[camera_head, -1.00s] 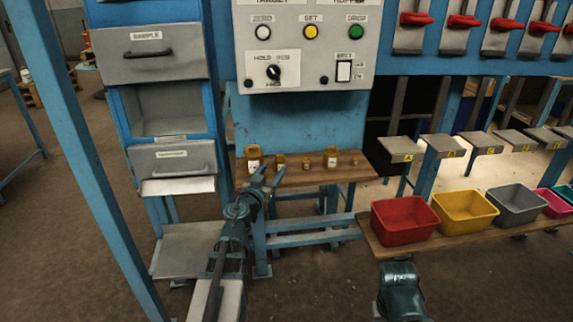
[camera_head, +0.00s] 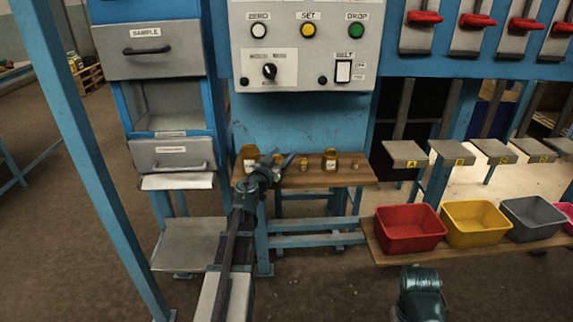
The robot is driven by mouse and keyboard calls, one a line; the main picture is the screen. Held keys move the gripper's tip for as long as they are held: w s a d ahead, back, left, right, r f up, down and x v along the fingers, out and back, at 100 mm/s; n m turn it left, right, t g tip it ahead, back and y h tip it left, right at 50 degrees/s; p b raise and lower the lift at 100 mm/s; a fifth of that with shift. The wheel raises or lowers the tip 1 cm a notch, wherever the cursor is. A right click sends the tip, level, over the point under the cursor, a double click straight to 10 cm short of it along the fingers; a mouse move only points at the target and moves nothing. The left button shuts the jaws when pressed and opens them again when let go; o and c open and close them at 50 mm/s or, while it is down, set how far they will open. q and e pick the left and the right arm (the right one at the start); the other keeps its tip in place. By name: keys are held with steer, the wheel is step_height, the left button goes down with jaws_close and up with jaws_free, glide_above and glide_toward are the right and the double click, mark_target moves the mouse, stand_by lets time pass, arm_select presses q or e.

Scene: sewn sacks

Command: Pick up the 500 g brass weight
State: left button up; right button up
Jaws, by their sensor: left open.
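Several brass weights of different sizes stand in a row on a narrow wooden shelf (camera_head: 345,178). Two larger ones with white labels stand at the left (camera_head: 249,158) and right of the middle (camera_head: 330,160). Small ones stand between them (camera_head: 304,164) and at the right end (camera_head: 355,165). The labels are too small to read, so I cannot tell which is the 500 g weight. My left gripper (camera_head: 284,160) is open and empty, at the shelf beside the left large weight, partly covering a smaller weight behind it. My right gripper is not in view.
A drawer cabinet (camera_head: 165,120) stands at the left, close to a blue post (camera_head: 75,130). Red (camera_head: 408,235), yellow (camera_head: 470,228) and grey bins stand on a bench at the right.

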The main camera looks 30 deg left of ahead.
arm_select(q)
steer(key=shift+s+a, duration=0.1)
steer(key=shift+s, duration=0.05)
steer(key=shift+c, duration=0.3)
jaws_close()
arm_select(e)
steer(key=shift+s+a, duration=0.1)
arm_select(q)
steer(key=shift+r, duration=0.15)
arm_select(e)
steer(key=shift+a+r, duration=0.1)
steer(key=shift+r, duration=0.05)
